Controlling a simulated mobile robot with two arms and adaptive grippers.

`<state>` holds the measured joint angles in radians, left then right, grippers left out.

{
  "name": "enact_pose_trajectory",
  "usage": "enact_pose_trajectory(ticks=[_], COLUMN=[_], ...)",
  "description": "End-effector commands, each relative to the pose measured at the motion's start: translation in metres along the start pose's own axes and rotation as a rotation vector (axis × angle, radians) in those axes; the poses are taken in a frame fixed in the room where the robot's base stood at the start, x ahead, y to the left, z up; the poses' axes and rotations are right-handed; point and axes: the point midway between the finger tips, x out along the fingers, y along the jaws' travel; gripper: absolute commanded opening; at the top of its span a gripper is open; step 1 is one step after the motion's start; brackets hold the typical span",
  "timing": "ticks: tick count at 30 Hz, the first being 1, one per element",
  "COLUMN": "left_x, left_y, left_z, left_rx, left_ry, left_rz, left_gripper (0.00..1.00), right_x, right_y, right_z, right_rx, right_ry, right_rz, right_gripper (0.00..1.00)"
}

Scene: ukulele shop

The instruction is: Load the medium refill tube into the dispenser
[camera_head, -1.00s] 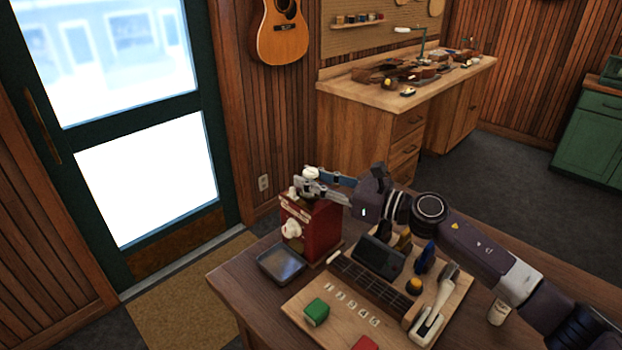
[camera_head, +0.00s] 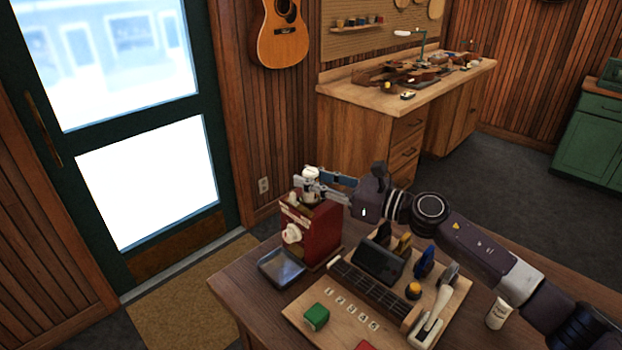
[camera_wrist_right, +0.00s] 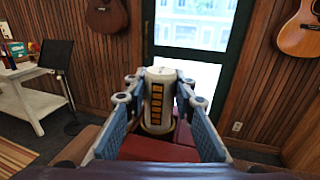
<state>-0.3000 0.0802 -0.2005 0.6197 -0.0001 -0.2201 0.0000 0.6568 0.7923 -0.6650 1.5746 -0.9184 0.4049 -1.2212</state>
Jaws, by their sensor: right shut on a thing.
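The refill tube (camera_wrist_right: 158,100) is white with a dark label of orange marks. My right gripper (camera_head: 312,183) is shut on it, a finger on each side, and holds it about upright. In the head view, the tube's pale top (camera_head: 311,172) shows above the fingers, over the top of the red dispenser (camera_head: 322,236). The dispenser has a white knob on its front. In the wrist view, its red top (camera_wrist_right: 150,148) lies below the tube. The tube's lower end is partly hidden, so I cannot tell whether it touches the dispenser. My left gripper is out of view.
A dark tray (camera_head: 281,268) sits before the dispenser. A wooden board (camera_head: 300,306) to the right carries a green block (camera_head: 316,317), a dark stand (camera_head: 380,262), a fretboard piece and other small items. A small white tube (camera_head: 498,313) stands at the right.

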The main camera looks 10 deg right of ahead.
Motion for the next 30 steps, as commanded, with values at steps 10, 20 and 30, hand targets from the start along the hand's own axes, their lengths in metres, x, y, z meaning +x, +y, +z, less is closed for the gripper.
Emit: enact_pose_trajectory(ticks=[10, 20, 30], left_x=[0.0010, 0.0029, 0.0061], left_y=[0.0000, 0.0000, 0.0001], left_z=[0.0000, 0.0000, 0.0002], left_rx=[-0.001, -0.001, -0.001], left_ry=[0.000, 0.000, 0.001], left_rz=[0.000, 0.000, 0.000], left_gripper=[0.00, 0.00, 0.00], right_x=[-0.0001, -0.0002, -0.0002], right_y=[-0.0001, 0.0000, 0.0000], right_z=[-0.0002, 0.0004, -0.0032], right_rx=[-0.001, -0.001, -0.001], right_ry=[0.000, -0.001, 0.000], right_rz=[0.000, 0.000, 0.000], right_gripper=[0.00, 0.00, 0.00])
